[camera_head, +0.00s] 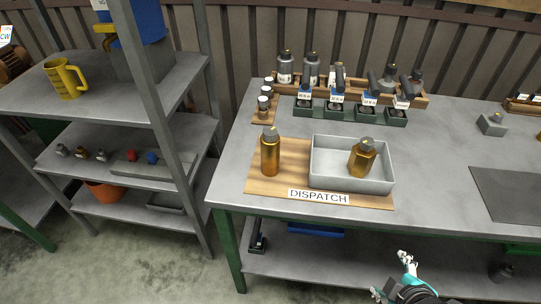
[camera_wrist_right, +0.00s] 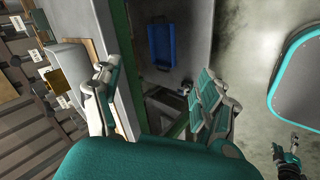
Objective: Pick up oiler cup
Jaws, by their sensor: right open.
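No part is labelled as the oiler cup, and I cannot tell which it is. One amber capped bottle (camera_head: 270,153) stands upright on the wooden DISPATCH board (camera_head: 262,186). A shorter amber faceted vessel with a grey cap (camera_head: 362,158) sits inside the grey bin (camera_head: 325,177) on the board. Several small cup-like parts (camera_head: 82,153) stand on the left rack's middle shelf. My right gripper (camera_head: 391,276) is open and empty in front of the bench; its spread fingers also show in the right wrist view (camera_wrist_right: 155,85). My left gripper (camera_wrist_right: 288,147) appears small at the wrist view's lower right.
The grey bench (camera_head: 437,150) carries dark bottles in a wooden rack (camera_head: 425,100) and tagged green holders (camera_head: 397,121) at the back. A dark mat (camera_head: 505,192) lies at right. A blue tray (camera_head: 315,231) is on the lower shelf. Open floor lies before the bench.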

